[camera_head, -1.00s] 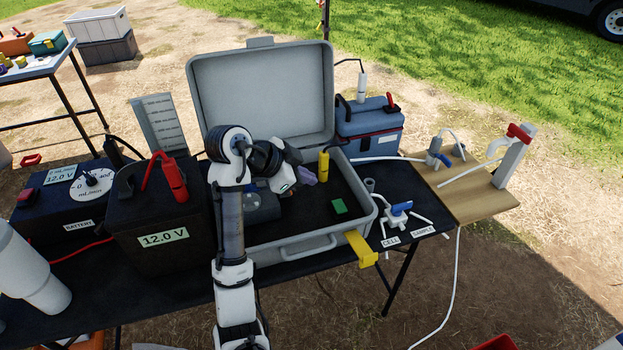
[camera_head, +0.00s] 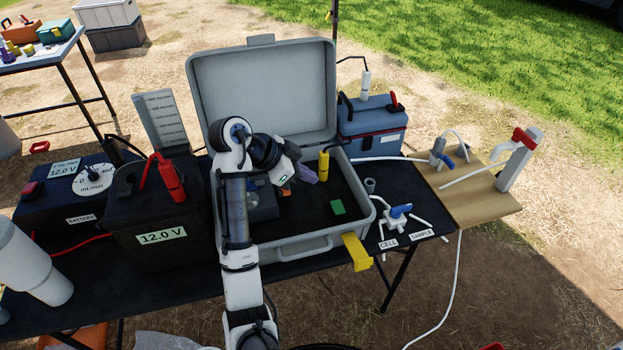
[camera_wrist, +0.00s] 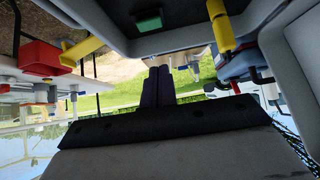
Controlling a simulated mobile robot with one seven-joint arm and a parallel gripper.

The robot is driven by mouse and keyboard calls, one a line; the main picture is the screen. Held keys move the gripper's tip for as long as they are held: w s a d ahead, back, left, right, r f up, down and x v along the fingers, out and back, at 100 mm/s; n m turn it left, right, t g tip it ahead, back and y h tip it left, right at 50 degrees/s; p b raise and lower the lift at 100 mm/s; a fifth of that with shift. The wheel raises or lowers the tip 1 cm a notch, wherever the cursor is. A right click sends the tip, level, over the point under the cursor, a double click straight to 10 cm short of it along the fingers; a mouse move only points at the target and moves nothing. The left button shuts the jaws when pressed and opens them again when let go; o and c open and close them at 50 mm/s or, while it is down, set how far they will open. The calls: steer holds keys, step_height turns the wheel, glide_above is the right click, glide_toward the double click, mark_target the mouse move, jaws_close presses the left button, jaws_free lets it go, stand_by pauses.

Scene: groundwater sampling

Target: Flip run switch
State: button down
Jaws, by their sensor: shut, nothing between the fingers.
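My gripper (camera_head: 309,176) is shut and empty. It is above the open grey case (camera_head: 290,245), well to the right of the control box. Its purple fingers (camera_wrist: 158,86) are together in the wrist view. The switch does not show in the wrist view, and its on or off position is too small to tell.
The black 12.0 V battery (camera_head: 160,215) with a red clamp stands between the control box and the case. A white cylinder (camera_head: 32,262) stands at the front left. The raised lid (camera_head: 262,95) is behind my arm. A yellow cylinder (camera_head: 323,165) stands close to my gripper.

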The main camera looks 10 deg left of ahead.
glide_above(340, 202)
steer(key=s+a, duration=0.2)
steer(key=a, duration=0.1)
steer(key=f, duration=0.5)
steer(key=shift+w+d+f+b, duration=0.1)
steer(key=shift+w+f+b, duration=0.15)
steer(key=shift+f+b, duration=0.15)
step_height(340, 202, down, 3)
steer(key=shift+w+p, duration=0.1)
steer(key=shift+p, duration=0.5)
steer(key=shift+f, duration=0.5)
